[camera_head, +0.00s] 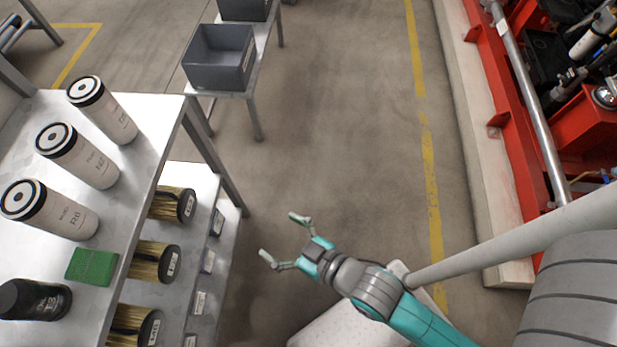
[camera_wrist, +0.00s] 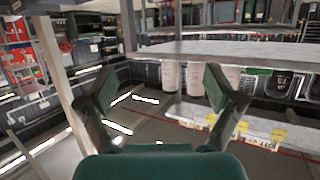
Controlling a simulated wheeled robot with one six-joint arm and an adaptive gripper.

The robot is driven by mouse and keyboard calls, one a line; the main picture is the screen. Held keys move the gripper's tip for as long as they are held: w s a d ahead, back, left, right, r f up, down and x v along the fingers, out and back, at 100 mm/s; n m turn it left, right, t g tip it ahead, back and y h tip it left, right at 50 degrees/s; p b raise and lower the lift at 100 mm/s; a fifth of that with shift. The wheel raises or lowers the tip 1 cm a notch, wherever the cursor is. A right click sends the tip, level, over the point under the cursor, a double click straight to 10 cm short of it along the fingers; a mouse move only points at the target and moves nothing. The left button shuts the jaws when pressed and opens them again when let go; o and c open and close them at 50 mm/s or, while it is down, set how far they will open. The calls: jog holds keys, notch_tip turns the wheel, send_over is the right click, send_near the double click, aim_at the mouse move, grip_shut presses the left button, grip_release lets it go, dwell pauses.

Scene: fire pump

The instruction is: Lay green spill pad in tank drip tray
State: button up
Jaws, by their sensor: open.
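The green spill pad (camera_head: 92,266) lies flat on the top of the metal shelf unit at the left of the head view. It sits between a white filter canister (camera_head: 50,210) and a black canister (camera_head: 35,299). My gripper (camera_head: 279,237) is open and empty, out over the floor to the right of the shelf and well apart from the pad. Its spread fingers also show in the wrist view (camera_wrist: 160,90), with nothing between them. I cannot make out the tank drip tray in either view.
The metal shelf top (camera_head: 140,130) also holds other white canisters. A grey bin (camera_head: 219,58) sits on a low table behind. Red pump framing (camera_head: 510,120) lines the right. The floor between is clear.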

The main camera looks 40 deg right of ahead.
jog(key=s+d+r+m+h, duration=0.1)
jog(key=s+d+m+h, duration=0.1)
jog(key=s+d, duration=0.3)
jog(key=s+d+r+m+t+h, duration=0.1)
jog(key=s+d, duration=0.4)
jog(key=s, duration=0.6)
jog(key=shift+s+d+r+m+t+h, duration=0.3)
jog(key=shift+d+r+m+h, duration=0.15)
jog(key=shift+h, duration=0.45)
jog(key=shift+o, duration=0.5)
jog(key=shift+s+r, duration=0.25)
jog(key=shift+s, duration=0.1)
